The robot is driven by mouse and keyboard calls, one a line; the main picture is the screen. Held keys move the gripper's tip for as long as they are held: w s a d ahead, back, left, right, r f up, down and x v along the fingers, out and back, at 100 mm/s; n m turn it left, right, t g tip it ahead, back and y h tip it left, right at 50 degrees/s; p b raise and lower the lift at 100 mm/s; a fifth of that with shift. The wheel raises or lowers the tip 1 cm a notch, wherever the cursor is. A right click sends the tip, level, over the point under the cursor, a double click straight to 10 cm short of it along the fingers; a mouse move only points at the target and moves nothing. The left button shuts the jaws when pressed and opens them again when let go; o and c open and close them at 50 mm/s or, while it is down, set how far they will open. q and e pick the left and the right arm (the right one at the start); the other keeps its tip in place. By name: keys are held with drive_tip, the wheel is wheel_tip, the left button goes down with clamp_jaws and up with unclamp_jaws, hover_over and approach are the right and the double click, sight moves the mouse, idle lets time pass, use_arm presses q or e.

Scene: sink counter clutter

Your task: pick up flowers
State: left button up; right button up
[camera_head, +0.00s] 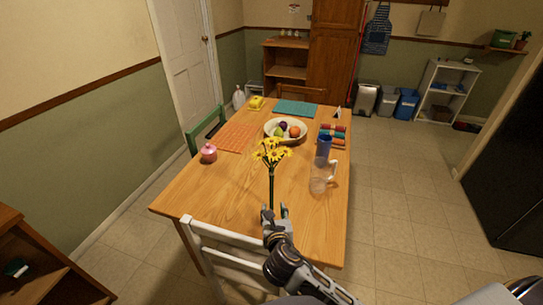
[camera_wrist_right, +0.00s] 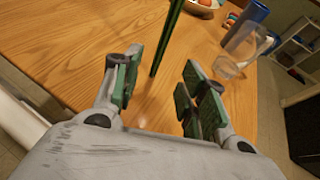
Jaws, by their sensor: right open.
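My right gripper (camera_head: 274,210) is open at the lower end of the stem. In the wrist view the stem's lower end appears between and just beyond the open fingers (camera_wrist_right: 160,82), closer to the left one. I cannot tell whether the stem touches a finger or rests on the table. My left gripper is not in view.
A clear glass pitcher (camera_head: 318,181) and a blue cup (camera_head: 324,146) stand right of the flowers. A fruit bowl (camera_head: 270,136) is behind them. A pink jar (camera_head: 208,153) stands at left. A white chair (camera_head: 205,232) is at the near edge. The table's near left is clear.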

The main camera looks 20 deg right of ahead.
sight(272, 196)
drive_tip(key=x, duration=0.8)
drive_tip(key=shift+f, duration=0.15)
drive_tip(key=shift+b+x, duration=0.5)
drive_tip(key=shift+x, duration=2.1)
drive_tip(key=shift+d, duration=0.1)
drive_tip(key=shift+c, duration=0.2)
clamp_jaws()
